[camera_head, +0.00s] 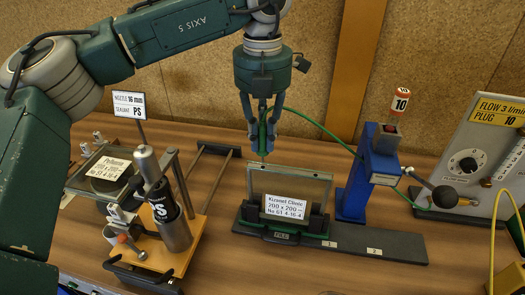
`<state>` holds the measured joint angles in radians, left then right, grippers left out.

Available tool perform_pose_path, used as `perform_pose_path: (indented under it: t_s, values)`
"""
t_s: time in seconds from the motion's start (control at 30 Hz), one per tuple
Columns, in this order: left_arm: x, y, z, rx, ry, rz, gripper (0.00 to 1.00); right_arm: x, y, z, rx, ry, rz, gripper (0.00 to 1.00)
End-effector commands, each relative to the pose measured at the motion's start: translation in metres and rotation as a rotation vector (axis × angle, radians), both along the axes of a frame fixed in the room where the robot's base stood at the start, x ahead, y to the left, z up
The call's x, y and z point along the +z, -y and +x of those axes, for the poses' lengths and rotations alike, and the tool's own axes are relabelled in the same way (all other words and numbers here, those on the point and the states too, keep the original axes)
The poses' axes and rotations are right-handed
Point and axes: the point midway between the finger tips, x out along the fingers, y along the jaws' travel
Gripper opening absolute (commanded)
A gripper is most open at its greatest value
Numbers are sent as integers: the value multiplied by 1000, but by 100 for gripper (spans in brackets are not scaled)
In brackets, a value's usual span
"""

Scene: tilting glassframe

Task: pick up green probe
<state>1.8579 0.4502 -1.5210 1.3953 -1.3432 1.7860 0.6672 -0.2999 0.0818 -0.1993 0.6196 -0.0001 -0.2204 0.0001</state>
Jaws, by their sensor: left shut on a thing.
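The green probe (263,143) hangs upright in my left gripper (266,118), with its thin tip pointing down. The gripper is shut on it, and the fingers hide part of its body. A green hose (315,122) runs from the probe to the right, behind the blue stand (356,186). The probe tip is just above or behind the top edge of the glass frame (290,184) in the view; I cannot tell the exact gap. My right gripper is not in view.
The glass frame stands upright in a dark holder (385,244) marked 1 and 2. A wooden-based fixture with a PS cylinder (172,225) stands at the left. A grey control panel (476,160) with a dial stands at the right. A cork wall closes the back.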

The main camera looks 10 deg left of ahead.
Motion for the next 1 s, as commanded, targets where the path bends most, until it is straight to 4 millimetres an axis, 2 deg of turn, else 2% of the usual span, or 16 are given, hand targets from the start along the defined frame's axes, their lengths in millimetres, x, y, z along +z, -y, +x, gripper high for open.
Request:
perform_pose_path:
  t_s: [0.27, 0.4, 0.5, 0.7, 1.0]
  values:
    - [76, 1, 0, 0, 4, -4, 0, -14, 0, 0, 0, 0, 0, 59]
    - [114, 1, 0, 1, 4, -1, 0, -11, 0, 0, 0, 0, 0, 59]
    - [133, 0, 0, 1, 4, -1, 0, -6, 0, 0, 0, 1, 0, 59]
    - [155, 0, 0, -1, 1, 0, 0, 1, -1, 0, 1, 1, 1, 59]
    - [159, 0, 0, -1, -1, -2, 0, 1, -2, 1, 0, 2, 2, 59]
